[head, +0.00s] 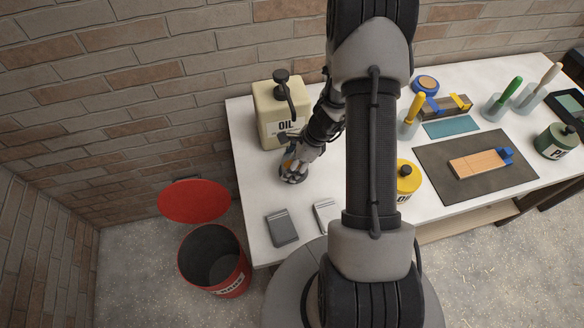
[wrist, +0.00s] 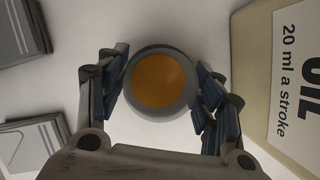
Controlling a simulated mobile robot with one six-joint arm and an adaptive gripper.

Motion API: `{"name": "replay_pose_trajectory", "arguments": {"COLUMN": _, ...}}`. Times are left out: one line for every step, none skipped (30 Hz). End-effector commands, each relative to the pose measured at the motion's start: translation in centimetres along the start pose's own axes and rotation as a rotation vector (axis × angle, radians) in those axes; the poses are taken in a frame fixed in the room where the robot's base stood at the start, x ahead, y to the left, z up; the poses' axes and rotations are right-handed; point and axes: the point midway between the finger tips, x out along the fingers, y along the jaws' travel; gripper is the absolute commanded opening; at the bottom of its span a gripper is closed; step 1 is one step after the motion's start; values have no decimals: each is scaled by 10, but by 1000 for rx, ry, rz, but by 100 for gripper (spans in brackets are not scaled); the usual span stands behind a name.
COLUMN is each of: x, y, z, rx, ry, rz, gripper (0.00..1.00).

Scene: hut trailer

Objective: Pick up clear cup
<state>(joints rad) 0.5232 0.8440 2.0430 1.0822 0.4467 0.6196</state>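The cup (wrist: 160,82) shows from above in the wrist view as a round grey rim around an orange-yellow inside. In the head view it stands on the white table, near the oil can, partly hidden by my gripper (head: 292,168). In the wrist view my gripper (wrist: 161,88) has one finger on each side of the cup. The blue-grey finger pads are at or very close to its rim. I cannot tell whether they press on it.
A cream oil can (head: 278,112) with a pump stands close behind my gripper. Two grey flat boxes (head: 281,228) (head: 326,214) lie toward the front. A yellow oil can (head: 407,180) stands right of my arm. An open red bin (head: 213,262) stands on the floor at left.

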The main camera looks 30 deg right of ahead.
Motion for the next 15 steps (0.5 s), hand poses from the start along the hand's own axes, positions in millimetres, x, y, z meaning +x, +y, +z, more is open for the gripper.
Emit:
{"name": "replay_pose_trajectory", "arguments": {"x": 0, "y": 0, "z": 0, "rx": 0, "ry": 0, "rz": 0, "gripper": 54}}
{"name": "replay_pose_trajectory", "arguments": {"x": 0, "y": 0, "z": 0, "rx": 0, "ry": 0, "rz": 0, "gripper": 52}}
{"name": "replay_pose_trajectory", "arguments": {"x": 0, "y": 0, "z": 0, "rx": 0, "ry": 0, "rz": 0, "gripper": 50}}
{"name": "replay_pose_trajectory", "arguments": {"x": 0, "y": 0, "z": 0, "rx": 0, "ry": 0, "rz": 0, "gripper": 48}}
{"name": "replay_pose_trajectory", "arguments": {"x": 0, "y": 0, "z": 0, "rx": 0, "ry": 0, "rz": 0, "gripper": 46}}
{"name": "replay_pose_trajectory", "arguments": {"x": 0, "y": 0, "z": 0, "rx": 0, "ry": 0, "rz": 0, "gripper": 43}}
{"name": "replay_pose_trajectory", "arguments": {"x": 0, "y": 0, "z": 0, "rx": 0, "ry": 0, "rz": 0, "gripper": 41}}
{"name": "replay_pose_trajectory", "arguments": {"x": 0, "y": 0, "z": 0, "rx": 0, "ry": 0, "rz": 0, "gripper": 39}}
{"name": "replay_pose_trajectory", "arguments": {"x": 0, "y": 0, "z": 0, "rx": 0, "ry": 0, "rz": 0, "gripper": 36}}
{"name": "replay_pose_trajectory", "arguments": {"x": 0, "y": 0, "z": 0, "rx": 0, "ry": 0, "rz": 0, "gripper": 34}}
{"name": "replay_pose_trajectory", "arguments": {"x": 0, "y": 0, "z": 0, "rx": 0, "ry": 0, "rz": 0, "gripper": 32}}
{"name": "replay_pose_trajectory", "arguments": {"x": 0, "y": 0, "z": 0, "rx": 0, "ry": 0, "rz": 0, "gripper": 30}}
{"name": "replay_pose_trajectory", "arguments": {"x": 0, "y": 0, "z": 0, "rx": 0, "ry": 0, "rz": 0, "gripper": 28}}
{"name": "replay_pose_trajectory", "arguments": {"x": 0, "y": 0, "z": 0, "rx": 0, "ry": 0, "rz": 0, "gripper": 26}}
{"name": "replay_pose_trajectory", "arguments": {"x": 0, "y": 0, "z": 0, "rx": 0, "ry": 0, "rz": 0, "gripper": 25}}
